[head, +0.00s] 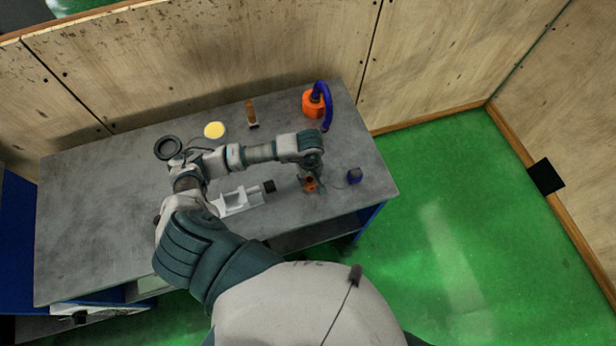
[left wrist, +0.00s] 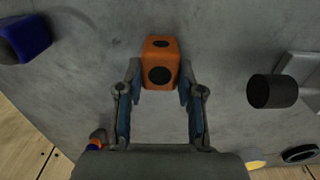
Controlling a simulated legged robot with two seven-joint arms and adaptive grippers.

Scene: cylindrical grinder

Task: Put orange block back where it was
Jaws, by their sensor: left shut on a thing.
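The orange block (left wrist: 160,62) shows in the left wrist view as a small cube with dark round spots on its faces. My left gripper (left wrist: 160,85) has a finger on each side of it and is shut on it. In the head view the left gripper (head: 309,182) is over the right part of the table, with a bit of the orange block (head: 310,186) showing between the fingers. The gap between block and tabletop cannot be told. My right gripper is not in view.
A white vise-like fixture (head: 238,201) with a black knob (head: 269,186) is left of the gripper. A blue object (head: 354,175) is to its right. An orange container with a blue hose (head: 314,104), a brush (head: 252,114), a yellow disc (head: 214,130) and a black ring (head: 168,147) are farther back on the grey table (head: 90,220).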

